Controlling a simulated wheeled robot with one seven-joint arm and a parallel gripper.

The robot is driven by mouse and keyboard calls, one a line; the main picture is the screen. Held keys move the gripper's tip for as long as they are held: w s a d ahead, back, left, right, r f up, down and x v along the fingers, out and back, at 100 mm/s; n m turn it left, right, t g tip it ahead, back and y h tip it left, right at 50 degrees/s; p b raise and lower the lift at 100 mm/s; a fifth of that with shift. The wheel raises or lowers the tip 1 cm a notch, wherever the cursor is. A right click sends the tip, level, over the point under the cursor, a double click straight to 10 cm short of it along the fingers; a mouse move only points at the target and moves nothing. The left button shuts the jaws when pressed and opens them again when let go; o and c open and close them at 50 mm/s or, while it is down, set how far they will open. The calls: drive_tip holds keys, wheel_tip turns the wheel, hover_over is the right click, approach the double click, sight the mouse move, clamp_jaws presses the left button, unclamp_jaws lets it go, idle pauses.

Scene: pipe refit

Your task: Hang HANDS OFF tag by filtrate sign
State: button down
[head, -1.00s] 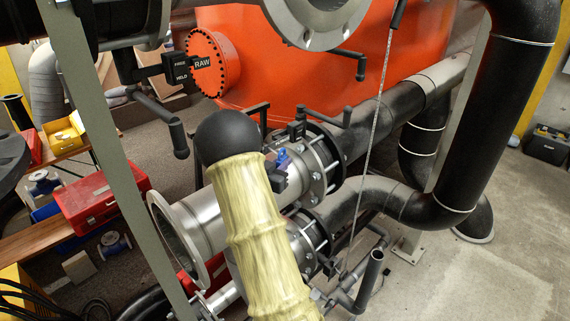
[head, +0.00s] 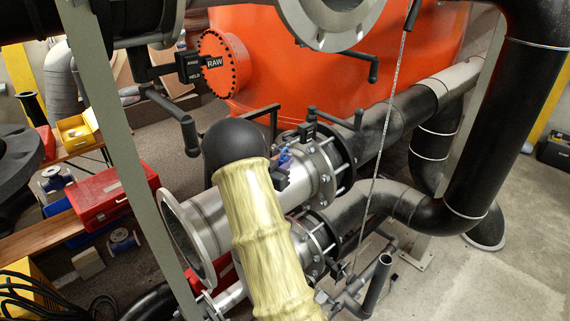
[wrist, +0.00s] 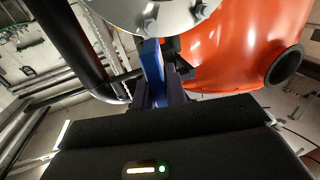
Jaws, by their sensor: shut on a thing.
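My gripper (wrist: 161,85) is shut on a flat blue thing (wrist: 153,62), seen nearly edge-on in the wrist view. Its lettering does not show, so I cannot read it as the HANDS OFF tag. In the head view a small blue patch (head: 285,158) shows beside my yellow-sleeved arm, in front of the bolted pipe flanges; the arm hides most of the gripper. No sign reading filtrate is legible. A black sign reading RAW (head: 215,62) hangs by the orange tank's round port. In the wrist view a grey bolted flange (wrist: 188,12) is close above the blue thing.
The orange tank (head: 300,65) fills the back. Steel pipe (head: 198,215) and black pipework (head: 375,200) crowd around my arm. A thin hanging cable or rod (head: 384,130) crosses the middle. A red toolbox (head: 110,197) stands on the left bench.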

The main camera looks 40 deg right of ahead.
idle(0.4)
drive_tip(key=c, duration=1.3)
unclamp_jaws()
drive_tip(key=shift+c, duration=0.2)
drive_tip(key=shift+a, duration=0.1)
drive_tip(key=shift+s+a+f+b, duration=0.1)
drive_tip(key=shift+a+b, duration=0.2)
drive_tip(key=b+v, duration=0.6)
drive_tip(key=v, duration=1)
drive_tip(key=shift+a, duration=0.3)
drive_tip(key=shift+s, duration=0.1)
